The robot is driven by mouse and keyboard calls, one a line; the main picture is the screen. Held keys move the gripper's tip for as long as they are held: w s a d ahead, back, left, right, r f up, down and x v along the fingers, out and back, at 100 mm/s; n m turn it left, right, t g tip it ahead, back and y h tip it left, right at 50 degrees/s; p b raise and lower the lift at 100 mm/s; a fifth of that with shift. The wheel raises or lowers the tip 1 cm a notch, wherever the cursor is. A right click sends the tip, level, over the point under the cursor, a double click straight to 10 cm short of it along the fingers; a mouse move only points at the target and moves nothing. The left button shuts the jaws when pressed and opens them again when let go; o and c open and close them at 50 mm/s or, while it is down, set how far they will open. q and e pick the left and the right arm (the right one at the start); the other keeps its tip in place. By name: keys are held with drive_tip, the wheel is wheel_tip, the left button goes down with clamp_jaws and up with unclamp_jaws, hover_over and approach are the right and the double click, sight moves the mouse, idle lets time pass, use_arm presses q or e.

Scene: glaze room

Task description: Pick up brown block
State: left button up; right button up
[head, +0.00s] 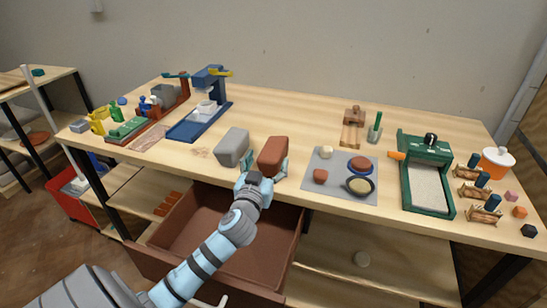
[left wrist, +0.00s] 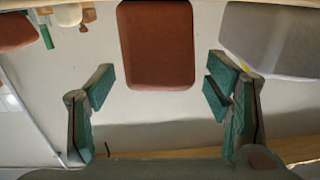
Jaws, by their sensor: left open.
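The brown block (head: 273,150) is a reddish-brown rounded box standing near the front edge of the table, just right of a grey block (head: 233,145). My left gripper (head: 263,172) is at the table's front edge, close in front of the brown block. In the left wrist view, the brown block (left wrist: 157,45) lies ahead of the gap between the two spread green-padded fingers (left wrist: 160,88). The fingers are open with nothing between them, and no contact with the block shows. My right gripper is not in view.
The grey block also shows at the right of the left wrist view (left wrist: 275,40). A grey mat (head: 312,190) with small items lies right of the brown block. An open brown drawer (head: 210,235) juts out below the table. A green tray (head: 405,190) stands further right.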

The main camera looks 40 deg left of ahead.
sight(272, 150)
use_arm(q)
drive_tip(key=x, duration=0.4)
drive_tip(key=shift+w+r, duration=0.3)
drive_tip(key=shift+w+a, duration=0.15)
drive_tip(key=shift+w, duration=0.1)
drive_tip(key=shift+s, duration=0.1)
clamp_jaws()
drive_tip(key=shift+r, duration=0.1)
